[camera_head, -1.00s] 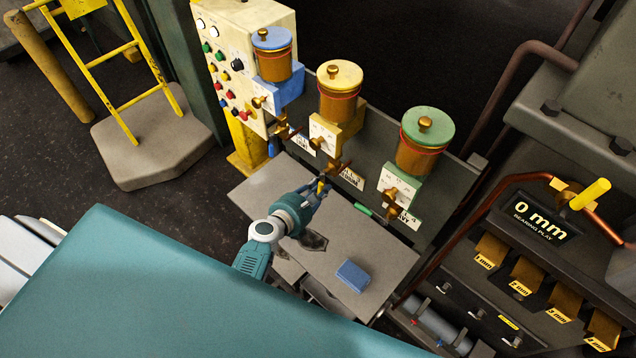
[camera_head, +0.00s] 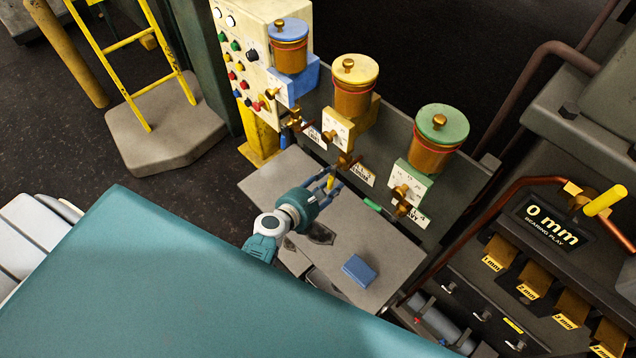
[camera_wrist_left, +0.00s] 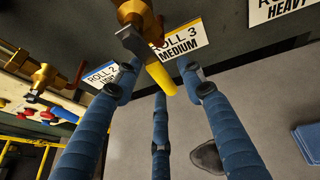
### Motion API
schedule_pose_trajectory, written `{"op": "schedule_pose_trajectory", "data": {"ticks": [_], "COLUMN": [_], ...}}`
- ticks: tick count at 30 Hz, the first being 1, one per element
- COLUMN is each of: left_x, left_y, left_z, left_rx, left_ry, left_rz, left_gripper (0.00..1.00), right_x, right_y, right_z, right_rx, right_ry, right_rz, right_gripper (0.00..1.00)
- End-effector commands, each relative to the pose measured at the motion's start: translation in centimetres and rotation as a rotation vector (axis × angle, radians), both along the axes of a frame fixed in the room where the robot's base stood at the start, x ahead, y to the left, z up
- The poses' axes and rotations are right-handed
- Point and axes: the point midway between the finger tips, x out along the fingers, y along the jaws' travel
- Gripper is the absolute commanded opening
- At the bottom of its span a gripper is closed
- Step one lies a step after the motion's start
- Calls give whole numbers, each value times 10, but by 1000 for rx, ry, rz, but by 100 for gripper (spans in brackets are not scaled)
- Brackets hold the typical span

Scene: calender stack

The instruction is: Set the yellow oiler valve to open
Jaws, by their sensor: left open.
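The yellow oiler has a brass reservoir with a yellow lid (camera_head: 356,68) and stands between the blue and green oilers. Its brass valve (camera_head: 345,160) sits low on the grey panel, beside the "ROLL 3 MEDIUM" label (camera_wrist_left: 180,37). The valve's yellow lever (camera_wrist_left: 161,79) points downward, away from the panel; it also shows in the head view (camera_head: 330,183). My left gripper (camera_head: 335,186) is open. In the wrist view its blue fingers (camera_wrist_left: 160,75) spread on both sides of the lever's free end, with one finger below it. I cannot tell whether any finger touches the lever. My right gripper is not in view.
The blue oiler (camera_head: 289,53) is left and the green oiler (camera_head: 437,142) right, its green lever (camera_head: 373,204) pointing left. A grey shelf (camera_head: 335,235) lies below, carrying a blue block (camera_head: 359,270) and a dark patch. A button cabinet (camera_head: 238,50) stands left.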

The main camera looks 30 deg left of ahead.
Motion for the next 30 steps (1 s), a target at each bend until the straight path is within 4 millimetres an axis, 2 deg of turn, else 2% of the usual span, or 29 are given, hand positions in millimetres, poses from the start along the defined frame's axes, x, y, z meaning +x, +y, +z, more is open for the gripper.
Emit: {"op": "schedule_pose_trajectory", "data": {"ticks": [9, 15, 20, 30], "left_x": [-62, -90, -98, -99], "left_y": [9, 13, 14, 14], "left_z": [24, 36, 41, 41], "left_rx": [0, -2, -3, -3], "left_ry": [3, 2, 1, 1], "left_rz": [0, 0, 0, -1], "left_gripper": [40, 40, 40, 40], "right_x": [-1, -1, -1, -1], "right_y": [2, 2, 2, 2], "right_z": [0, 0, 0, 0], "right_rx": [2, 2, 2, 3], "right_ry": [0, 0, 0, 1], "right_rz": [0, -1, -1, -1], "right_gripper": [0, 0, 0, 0]}}
